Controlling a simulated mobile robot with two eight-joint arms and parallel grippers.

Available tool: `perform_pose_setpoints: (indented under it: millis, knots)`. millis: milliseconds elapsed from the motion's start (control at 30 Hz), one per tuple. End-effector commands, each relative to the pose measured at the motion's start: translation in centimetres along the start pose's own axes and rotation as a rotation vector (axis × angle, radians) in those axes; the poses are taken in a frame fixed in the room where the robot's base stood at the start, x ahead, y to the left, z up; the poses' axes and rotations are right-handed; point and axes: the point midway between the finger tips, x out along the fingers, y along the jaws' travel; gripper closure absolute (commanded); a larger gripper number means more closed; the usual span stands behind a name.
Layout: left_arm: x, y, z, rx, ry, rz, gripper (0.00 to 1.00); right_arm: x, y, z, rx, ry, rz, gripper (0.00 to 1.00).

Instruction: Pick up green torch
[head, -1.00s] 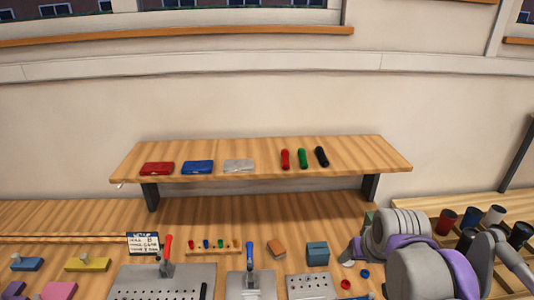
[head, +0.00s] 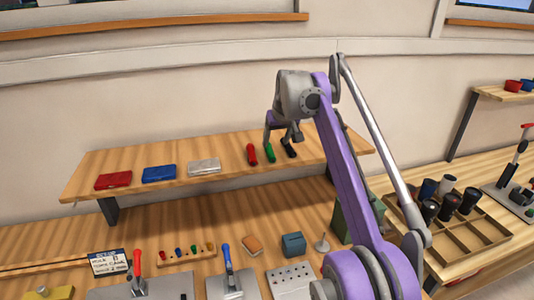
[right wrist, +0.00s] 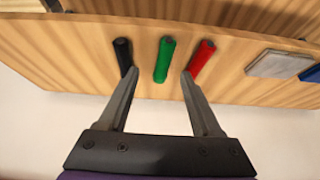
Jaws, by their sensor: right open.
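The green torch (head: 270,152) lies on the raised wooden shelf (head: 232,170), between a red torch (head: 252,154) and a black torch (head: 289,149). My right gripper (head: 283,135) is open at the shelf by the torches. In the right wrist view the green torch (right wrist: 165,59) lies ahead of the open fingers (right wrist: 158,80), roughly centred between them. There the black torch (right wrist: 123,55) is by the left fingertip and the red torch (right wrist: 201,60) by the right fingertip. Nothing is held. I cannot tell whether the fingertips touch the outer torches. My left gripper is not in view.
A red case (head: 113,181), a blue case (head: 159,174) and a grey case (head: 204,168) lie farther left on the shelf. Below, the bench holds clamps, metal plates and a blue box (head: 293,244). A wooden tray (head: 462,240) with dark cylinders stands at right.

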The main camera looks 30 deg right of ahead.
Motion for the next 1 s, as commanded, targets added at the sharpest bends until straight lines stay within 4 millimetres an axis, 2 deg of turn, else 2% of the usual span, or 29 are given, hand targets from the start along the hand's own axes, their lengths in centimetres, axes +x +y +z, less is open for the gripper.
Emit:
perform_pose_setpoints:
  millis: [33, 267, 500, 767, 1000]
  knots:
    - [0.1, 0.0, 0.2, 0.0, -0.002, 0.0, 0.09, 0.8, 0.0, 0.1, 0.0, -0.001, 0.0, 0.34]
    - [0.2, 0.0, 0.2, 0.0, -0.002, 0.0, 0.09, 2.5, -0.2, -0.2, 0.0, 0.0, 0.0, 0.34]
    - [0.5, 0.0, 0.6, 0.0, -0.005, 0.0, 0.09, 6.0, -0.5, -0.5, 0.0, 0.0, -0.001, 0.34]
    - [0.5, 0.0, 0.6, 0.0, -0.005, 0.0, 0.09, 6.4, -0.5, -0.5, 0.0, 0.001, 0.0, 0.34]
    - [0.5, 0.0, 0.6, 0.0, -0.005, 0.0, 0.09, 6.3, -0.5, -0.5, 0.0, 0.001, 0.0, 0.77]
